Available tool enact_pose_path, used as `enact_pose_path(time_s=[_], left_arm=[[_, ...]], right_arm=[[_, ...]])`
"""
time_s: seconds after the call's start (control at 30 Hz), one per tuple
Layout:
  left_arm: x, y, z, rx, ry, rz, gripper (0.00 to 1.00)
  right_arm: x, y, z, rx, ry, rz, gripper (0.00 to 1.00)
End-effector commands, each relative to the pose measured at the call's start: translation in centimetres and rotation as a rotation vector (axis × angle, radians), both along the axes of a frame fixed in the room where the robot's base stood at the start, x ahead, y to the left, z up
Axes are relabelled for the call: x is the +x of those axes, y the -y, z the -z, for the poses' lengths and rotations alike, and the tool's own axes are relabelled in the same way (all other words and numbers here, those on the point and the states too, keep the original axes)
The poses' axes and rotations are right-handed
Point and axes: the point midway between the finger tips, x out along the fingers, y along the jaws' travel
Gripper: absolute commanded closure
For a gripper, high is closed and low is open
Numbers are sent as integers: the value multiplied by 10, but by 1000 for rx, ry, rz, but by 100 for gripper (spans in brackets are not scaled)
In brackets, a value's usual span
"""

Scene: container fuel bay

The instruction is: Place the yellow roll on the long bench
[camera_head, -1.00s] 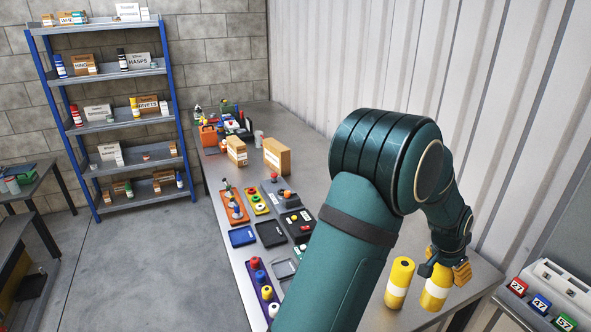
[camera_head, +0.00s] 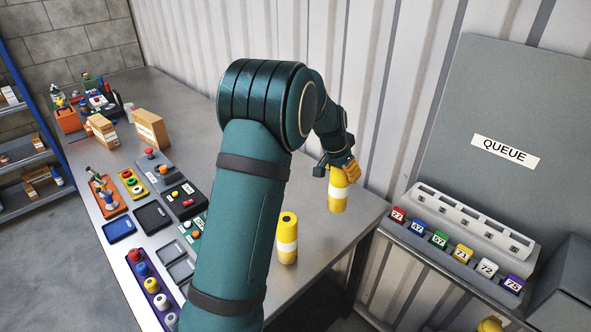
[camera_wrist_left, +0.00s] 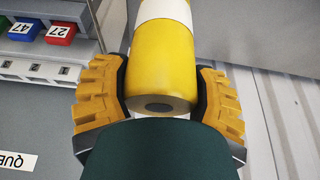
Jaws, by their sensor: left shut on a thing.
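My left gripper (camera_head: 340,166) is shut on a yellow roll (camera_head: 338,198) with a white band, near the right end of the long bench (camera_head: 322,243). The roll is upright in the head view; I cannot tell whether its base touches the bench top. In the left wrist view, the two yellow finger pads (camera_wrist_left: 162,95) press on both sides of the roll (camera_wrist_left: 165,52), with its end and dark core hole showing. A second yellow roll (camera_head: 287,240) with a white band stands upright on the bench, closer to me. My right gripper is not in view.
A grey panel marked QUEUE (camera_head: 505,150) and a rack with numbered colour blocks (camera_head: 462,252) stand right of the bench. A corrugated wall (camera_head: 330,50) is behind it. Boxes (camera_head: 150,130), trays (camera_head: 153,218) and button units (camera_head: 180,195) fill the bench's left part.

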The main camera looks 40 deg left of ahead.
Motion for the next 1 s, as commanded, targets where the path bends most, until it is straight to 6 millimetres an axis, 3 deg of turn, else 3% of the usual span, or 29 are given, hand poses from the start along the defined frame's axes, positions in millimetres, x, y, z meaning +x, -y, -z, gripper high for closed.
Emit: enact_pose_path(time_s=[0.3,0.57,0.73,0.97,1.0], left_arm=[[-1,0,51,-1,-3,-1,80],[0,0,71,0,-2,-1,80],[-1,0,94,0,-3,-1,80],[0,0,98,0,0,-1,80],[-1,0,99,-1,-2,-1,28]], right_arm=[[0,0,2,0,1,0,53],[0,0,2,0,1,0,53],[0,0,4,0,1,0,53],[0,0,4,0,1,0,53],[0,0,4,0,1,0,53]])
